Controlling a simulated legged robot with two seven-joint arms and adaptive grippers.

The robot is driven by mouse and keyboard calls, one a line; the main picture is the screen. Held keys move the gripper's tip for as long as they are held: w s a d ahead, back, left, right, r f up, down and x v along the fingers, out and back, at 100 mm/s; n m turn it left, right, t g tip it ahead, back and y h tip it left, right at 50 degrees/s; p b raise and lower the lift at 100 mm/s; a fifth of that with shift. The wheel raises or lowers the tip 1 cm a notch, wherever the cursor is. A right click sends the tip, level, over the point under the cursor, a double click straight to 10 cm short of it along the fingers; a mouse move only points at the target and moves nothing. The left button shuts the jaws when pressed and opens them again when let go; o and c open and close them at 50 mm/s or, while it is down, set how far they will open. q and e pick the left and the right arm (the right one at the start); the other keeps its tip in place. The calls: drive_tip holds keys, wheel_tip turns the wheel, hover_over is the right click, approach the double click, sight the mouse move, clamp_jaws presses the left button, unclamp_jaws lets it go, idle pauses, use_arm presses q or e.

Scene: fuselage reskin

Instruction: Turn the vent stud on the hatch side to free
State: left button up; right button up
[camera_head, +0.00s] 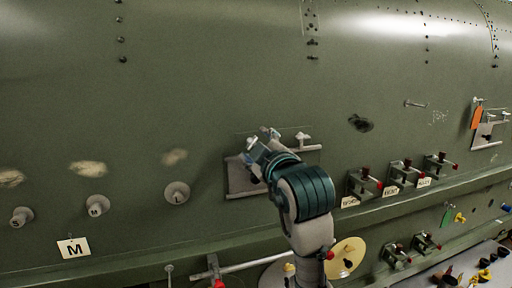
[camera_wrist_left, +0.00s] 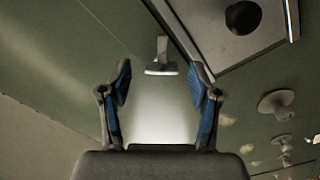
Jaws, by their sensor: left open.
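The hatch (camera_head: 240,182) is a grey plate on the green fuselage, partly hidden by my left gripper in the head view. In the left wrist view the hatch (camera_wrist_left: 222,45) is at upper right, with a dark round spot. A small pale T-shaped stud (camera_wrist_left: 161,62) stands beside its edge, ahead of the gap between my left fingers. Another pale T-shaped fitting (camera_head: 303,137) shows right of the gripper in the head view; I cannot tell which is the vent stud. My left gripper (camera_head: 262,143) is open; its blue-padded fingers (camera_wrist_left: 160,88) hold nothing. My right gripper is not in view.
Round knobs S (camera_head: 22,215), M (camera_head: 96,205) and L (camera_head: 176,194) stick out at left. Brackets with red-tipped handles (camera_head: 364,184) project at right. An orange tag (camera_head: 476,117) hangs at far right. A yellow disc (camera_head: 346,258) is below. The skin above the hatch is clear.

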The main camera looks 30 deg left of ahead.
use_arm(q)
drive_tip(key=v, duration=1.1)
drive_tip(key=shift+s+d, duration=0.2)
drive_tip(key=shift+s, duration=0.15)
